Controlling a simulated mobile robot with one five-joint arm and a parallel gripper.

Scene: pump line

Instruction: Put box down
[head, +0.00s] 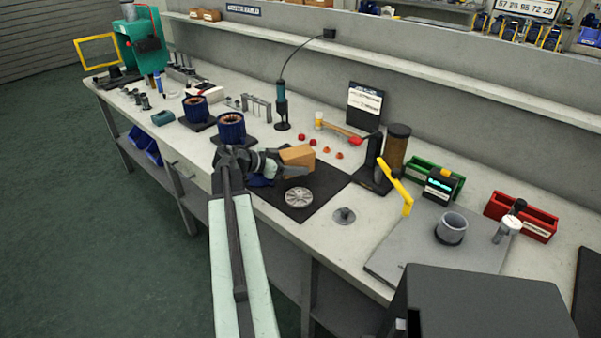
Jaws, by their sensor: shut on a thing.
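A small brown cardboard box (297,156) is at the end of my arm, over the back left part of a black mat on the workbench. My gripper (277,163) is shut on the box at its left side. The box looks a little above the mat, but I cannot tell how large the gap is. My wrist hides part of the mat's left edge. The black mat (322,187) has bare room to the right of the box.
A round grey metal part (298,197) lies on the mat in front of the box. Small red parts (312,143) lie behind it. Blue motor windings (231,127) stand to the left. A black press with a yellow lever (395,184) stands right.

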